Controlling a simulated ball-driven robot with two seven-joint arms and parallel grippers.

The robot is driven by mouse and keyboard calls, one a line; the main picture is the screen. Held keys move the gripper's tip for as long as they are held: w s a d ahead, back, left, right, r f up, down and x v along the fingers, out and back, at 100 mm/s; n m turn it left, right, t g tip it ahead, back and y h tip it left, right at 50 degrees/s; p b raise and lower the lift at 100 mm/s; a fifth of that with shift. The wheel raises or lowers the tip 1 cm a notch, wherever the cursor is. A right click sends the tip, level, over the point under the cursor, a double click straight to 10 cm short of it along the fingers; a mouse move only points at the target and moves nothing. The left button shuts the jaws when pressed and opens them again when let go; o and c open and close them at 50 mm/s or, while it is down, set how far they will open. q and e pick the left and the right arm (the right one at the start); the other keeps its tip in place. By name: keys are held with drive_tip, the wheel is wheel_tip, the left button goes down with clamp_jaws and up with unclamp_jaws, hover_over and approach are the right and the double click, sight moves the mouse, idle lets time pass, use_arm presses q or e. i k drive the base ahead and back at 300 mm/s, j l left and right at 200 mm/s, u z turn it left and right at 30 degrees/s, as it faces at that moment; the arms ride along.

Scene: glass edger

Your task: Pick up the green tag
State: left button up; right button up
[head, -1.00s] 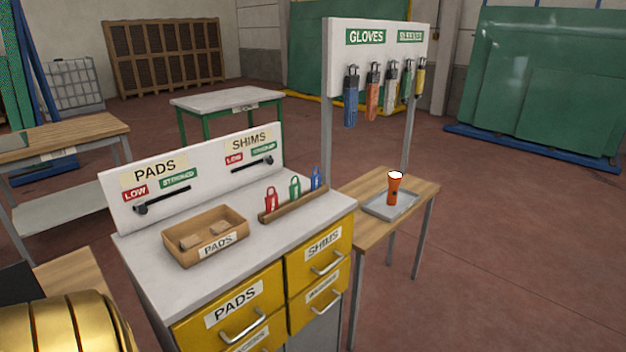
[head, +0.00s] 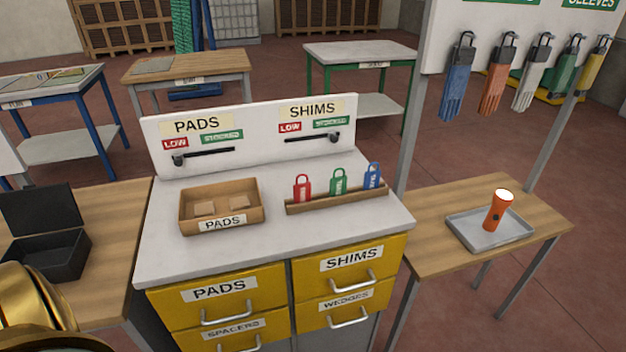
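The green tag (head: 338,182) stands upright in a wooden rack (head: 336,201) on the white top of the drawer cabinet. A red tag (head: 302,188) stands to its left and a blue tag (head: 372,176) to its right in the same rack. The tags stand apart from one another, and their lower ends are hidden by the rack's front. Neither gripper is in view. A gold rounded part of my own body shows at the lower left corner.
A panel with sliders (head: 250,140) stands behind. A tray (head: 489,230) with an orange flashlight (head: 498,211) is on the right table. An open black box (head: 45,235) is at left.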

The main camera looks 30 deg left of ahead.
sight(338, 185)
drive_tip(key=i+l+u, duration=0.15)
drive_tip(key=u, duration=0.25)
drive_tip(key=i+l+u, duration=0.25)
drive_tip(key=u, duration=0.2)
drive_tip(key=i+l+u, duration=0.25)
drive_tip(key=u, duration=0.15)
drive_tip(key=i+l+u, duration=0.1)
drive_tip(key=l+u, duration=0.3)
